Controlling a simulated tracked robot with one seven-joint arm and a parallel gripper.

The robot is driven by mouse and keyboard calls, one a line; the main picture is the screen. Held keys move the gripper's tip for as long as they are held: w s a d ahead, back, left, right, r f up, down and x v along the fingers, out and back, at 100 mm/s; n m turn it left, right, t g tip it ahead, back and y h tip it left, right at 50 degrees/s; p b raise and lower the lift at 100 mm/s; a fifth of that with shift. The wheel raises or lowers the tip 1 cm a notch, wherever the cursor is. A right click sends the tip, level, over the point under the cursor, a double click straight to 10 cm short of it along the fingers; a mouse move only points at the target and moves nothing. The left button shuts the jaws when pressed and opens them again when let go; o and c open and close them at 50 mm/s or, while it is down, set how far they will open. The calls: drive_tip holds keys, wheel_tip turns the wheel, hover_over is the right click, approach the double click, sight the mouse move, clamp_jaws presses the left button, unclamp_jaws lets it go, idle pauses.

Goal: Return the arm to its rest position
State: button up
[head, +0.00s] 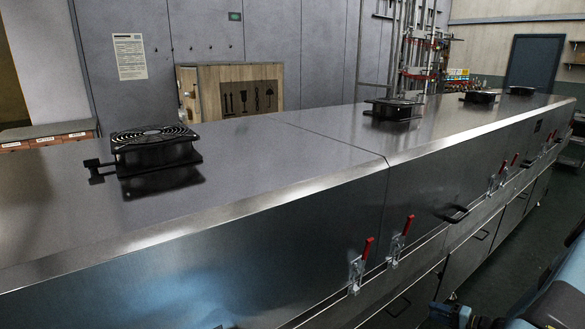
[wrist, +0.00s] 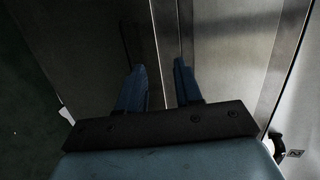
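My gripper (wrist: 159,66) shows in the wrist view with its two blue fingers apart and nothing between them. Beyond the fingers are dark, shiny metal panels with a vertical seam. I cannot tell how far the fingertips are from them. In the head view, a light blue part of my arm (head: 562,304) shows at the lower right, beside the front of the long metal dryer (head: 230,255). The fingers are not clearly seen in the head view.
Red-handled latches (head: 362,262) and dark pull handles (head: 456,215) stick out from the dryer's front. Black fans (head: 155,150) sit on its top. A wooden crate (head: 208,92) stands behind it. Dark open floor (head: 505,240) lies along the front at the right.

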drive_tip(key=s+a+r+n+g+h, duration=0.1)
drive_tip(key=a+r+n+g, duration=0.15)
drive_tip(key=a+r, duration=0.65)
drive_tip(key=a+r+n+g+h, duration=0.15)
drive_tip(key=r+g, duration=0.25)
drive_tip(key=r, duration=1.1)
drive_tip(key=s+a+r+n+g, duration=0.1)
drive_tip(key=a+r+n+g, duration=0.2)
drive_tip(key=a+r, duration=0.7)
drive_tip(key=s+a+r+n+h, duration=0.1)
drive_tip(key=s+a+r+h, duration=0.15)
drive_tip(key=s+r, duration=0.35)
drive_tip(key=s+a+r+n+h, duration=0.1)
drive_tip(key=s+a+r, duration=0.2)
drive_tip(key=r, duration=0.6)
drive_tip(key=s+a+r+t+h, duration=0.1)
drive_tip(key=s+r+t+h, duration=0.1)
drive_tip(key=s+r, duration=0.2)
drive_tip(key=s+a+r+t+h, duration=0.1)
drive_tip(key=s+r, duration=0.3)
drive_tip(key=s, duration=0.7)
drive_tip(key=shift+a+n+t+h, duration=0.3)
drive_tip(key=shift+a+t+h, duration=0.1)
drive_tip(key=shift+t+h, duration=0.1)
